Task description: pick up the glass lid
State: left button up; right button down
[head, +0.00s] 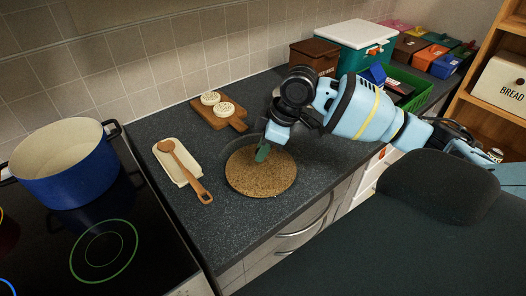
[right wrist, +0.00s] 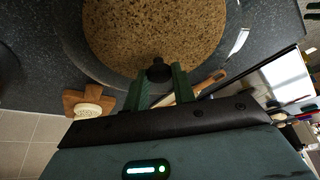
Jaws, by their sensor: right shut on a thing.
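The glass lid is clear with a dark round knob (right wrist: 158,70). Its transparent rim (right wrist: 108,68) shows around a speckled brown cork mat (right wrist: 155,25) in the right wrist view. My right gripper (right wrist: 158,84) has its two green fingers closed on the knob. In the head view the gripper (head: 262,154) points down over the upper part of the cork mat (head: 262,178), and the faint lid edge shows at its upper left. I cannot tell whether the lid touches the mat. My left gripper is not in view.
A blue pot (head: 68,180) stands on the black hob at left. A cream spoon rest (head: 172,163) with a wooden spoon (head: 186,172) and a wooden board (head: 217,116) with white round pieces lie near the mat. Boxes, including a green-and-white one (head: 352,45), line the back.

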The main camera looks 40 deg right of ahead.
notch_tip(320, 180, up, 2)
jog(key=shift+r, duration=0.2)
jog(key=s+a+r+p, duration=0.1)
jog(key=s+a+r, duration=0.1)
jog(key=s+a, duration=0.95)
jog(key=w+d+m+h, duration=0.1)
jog(key=m, duration=0.2)
jog(key=w+m+t+h, duration=0.1)
jog(key=w+m, duration=0.1)
jog(key=m, duration=0.1)
jog(key=w+d+m+h, duration=0.1)
jog(key=w+m, duration=0.1)
jog(key=m, duration=0.2)
jog(key=shift+w+d+r+t, duration=0.1)
jog(key=shift+d+r+t, duration=0.05)
jog(key=shift+d+t, duration=0.15)
jog(key=shift+a, duration=0.1)
